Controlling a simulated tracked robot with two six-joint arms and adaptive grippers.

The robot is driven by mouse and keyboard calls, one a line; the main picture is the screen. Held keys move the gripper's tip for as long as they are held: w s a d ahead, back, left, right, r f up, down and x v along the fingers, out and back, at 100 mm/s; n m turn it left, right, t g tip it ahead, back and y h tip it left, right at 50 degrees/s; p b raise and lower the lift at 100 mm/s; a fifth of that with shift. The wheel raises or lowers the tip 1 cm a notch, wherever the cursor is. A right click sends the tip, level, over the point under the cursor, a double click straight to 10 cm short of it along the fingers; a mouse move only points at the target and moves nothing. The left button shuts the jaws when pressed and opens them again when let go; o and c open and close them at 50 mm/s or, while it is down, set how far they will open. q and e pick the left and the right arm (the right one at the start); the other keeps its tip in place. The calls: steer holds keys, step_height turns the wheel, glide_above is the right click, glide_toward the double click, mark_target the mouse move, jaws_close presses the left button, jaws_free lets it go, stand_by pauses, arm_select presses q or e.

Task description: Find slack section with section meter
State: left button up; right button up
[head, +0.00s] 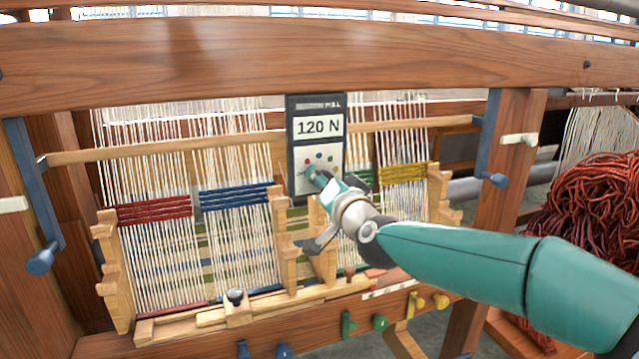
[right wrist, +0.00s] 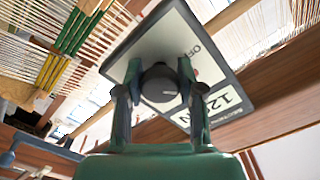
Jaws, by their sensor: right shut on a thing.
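The section meter (head: 317,115) is a dark box with a pale face reading "120 N", upright in front of the warp at the loom's middle. It also shows tilted in the right wrist view (right wrist: 222,78). My right gripper (head: 323,179) is at its lower face. In the right wrist view its fingers are shut on the meter's round dark dial (right wrist: 158,85). Warp sections carry coloured bands: red (head: 155,208), blue (head: 235,197), yellow (head: 403,173), and green, partly hidden behind the meter and my gripper. No slack section can be told by eye. My left gripper is out of view.
A thick wooden beam (head: 250,62) crosses above the meter. Blue (head: 283,351), green (head: 379,322) and yellow (head: 440,301) pegs line the lower rail. A rust-red wool heap (head: 590,205) is at right. Stepped wooden supports (head: 113,270) flank the sections.

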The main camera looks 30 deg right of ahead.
steer(key=o, duration=1.1)
steer(key=shift+o, duration=0.2)
steer(key=v, duration=1.2)
steer(key=shift+d+f, duration=0.1)
steer(key=shift+f, duration=0.1)
